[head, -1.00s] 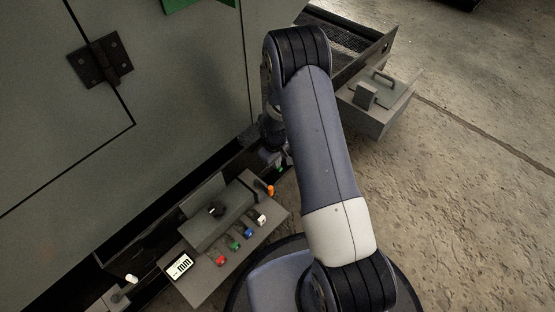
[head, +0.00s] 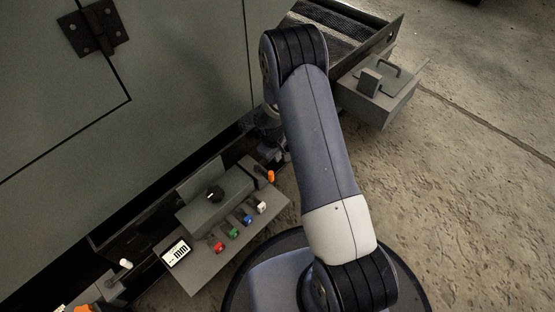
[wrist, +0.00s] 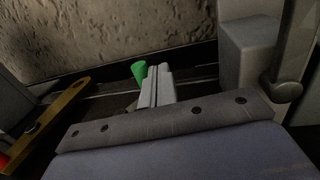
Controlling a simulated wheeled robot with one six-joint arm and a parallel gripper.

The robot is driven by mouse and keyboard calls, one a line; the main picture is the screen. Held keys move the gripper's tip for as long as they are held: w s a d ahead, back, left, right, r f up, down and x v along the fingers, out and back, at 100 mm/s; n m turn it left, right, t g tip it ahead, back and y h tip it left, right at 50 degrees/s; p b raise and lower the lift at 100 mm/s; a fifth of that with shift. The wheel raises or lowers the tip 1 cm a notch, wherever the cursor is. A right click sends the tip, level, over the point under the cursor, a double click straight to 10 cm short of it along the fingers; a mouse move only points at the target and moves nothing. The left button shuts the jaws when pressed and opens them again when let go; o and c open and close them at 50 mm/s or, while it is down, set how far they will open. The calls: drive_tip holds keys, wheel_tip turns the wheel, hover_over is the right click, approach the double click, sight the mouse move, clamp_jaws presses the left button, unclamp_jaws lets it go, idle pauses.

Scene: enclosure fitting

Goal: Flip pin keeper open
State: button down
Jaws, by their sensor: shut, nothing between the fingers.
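My gripper (wrist: 156,86) shows in the wrist view as two light grey fingers pressed together, with nothing between them. A green cone-shaped tip (wrist: 139,72) stands just left of the fingers; I cannot tell whether they touch. A brass-coloured flat bar (wrist: 45,118) with a dark hole lies farther left, apart from the fingers. I cannot tell for sure which part is the pin keeper. In the head view my gripper is low beside the cabinet, mostly hidden by my arm, near an orange knob (head: 270,176).
A panel (head: 196,281) carries red, green, blue and white knobs, a display (head: 175,252) and a grey box (head: 215,207) with a black knob. The large cabinet (head: 60,160) walls the left. A lidded box (head: 378,103) stands right of my arm. Open floor (head: 470,180) lies right.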

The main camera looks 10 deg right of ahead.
drive_tip(key=shift+f+h, duration=0.15)
drive_tip(key=shift+h, duration=0.15)
idle(1.2)
drive_tip(key=s+a+r+p, duration=0.1)
drive_tip(key=a+r, duration=0.1)
drive_tip(key=r, duration=0.1)
drive_tip(key=s+a+r+p, duration=0.2)
drive_tip(key=a+r, duration=0.1)
drive_tip(key=r, duration=0.1)
drive_tip(key=s+a+r+p, duration=0.2)
drive_tip(key=r, duration=0.1)
drive_tip(key=shift+s+a+r, duration=0.1)
drive_tip(key=shift+a+r, duration=0.1)
drive_tip(key=shift+a, duration=0.15)
